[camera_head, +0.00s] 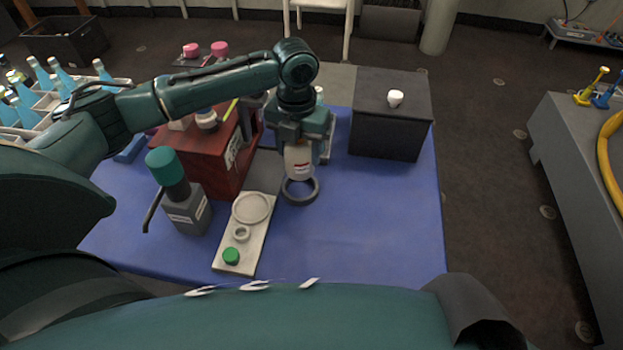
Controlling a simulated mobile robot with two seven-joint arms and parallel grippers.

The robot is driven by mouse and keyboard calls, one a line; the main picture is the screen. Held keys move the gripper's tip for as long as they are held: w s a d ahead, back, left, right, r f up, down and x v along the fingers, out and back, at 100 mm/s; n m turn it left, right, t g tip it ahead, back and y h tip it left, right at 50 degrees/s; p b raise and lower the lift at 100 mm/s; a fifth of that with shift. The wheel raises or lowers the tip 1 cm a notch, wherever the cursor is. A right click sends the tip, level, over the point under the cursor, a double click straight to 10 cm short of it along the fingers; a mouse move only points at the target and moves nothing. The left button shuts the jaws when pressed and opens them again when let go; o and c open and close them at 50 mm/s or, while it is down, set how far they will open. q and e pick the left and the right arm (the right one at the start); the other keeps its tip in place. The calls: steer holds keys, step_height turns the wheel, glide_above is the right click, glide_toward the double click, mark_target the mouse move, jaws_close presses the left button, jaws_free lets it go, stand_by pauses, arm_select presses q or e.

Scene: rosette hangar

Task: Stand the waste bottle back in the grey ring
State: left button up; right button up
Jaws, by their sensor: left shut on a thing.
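The waste bottle (299,162), pale with an orange-red label, is held upright by my left gripper (300,143), which is shut on it from above. The gripper and wrist hide the top of the bottle. The grey ring (314,194) lies on the blue table cover, directly below the bottle in the picture. The bottle's lower end overlaps the ring's far part and opening. I cannot tell whether it is inside the ring or still above it. My right gripper is not in view.
A red-brown box (207,160) stands left of the gripper, and a dark box (392,137) bearing a white cup (395,98) stands right. A grey bottle with a teal top (187,212) and a pale tray (237,250) are nearer. The blue cover (375,220) is clear at right.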

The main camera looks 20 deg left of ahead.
mark_target(299, 173)
arm_select(q)
step_height(299, 173, down, 2)
steer(key=shift+f, duration=0.15)
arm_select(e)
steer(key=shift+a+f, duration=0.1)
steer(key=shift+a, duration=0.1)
arm_select(q)
steer(key=shift+f, duration=2.5)
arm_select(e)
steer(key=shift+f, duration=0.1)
arm_select(q)
steer(key=shift+f, duration=0.15)
steer(key=o, duration=1.1)
step_height(299, 173, up, 12)
steer(key=shift+r, duration=0.15)
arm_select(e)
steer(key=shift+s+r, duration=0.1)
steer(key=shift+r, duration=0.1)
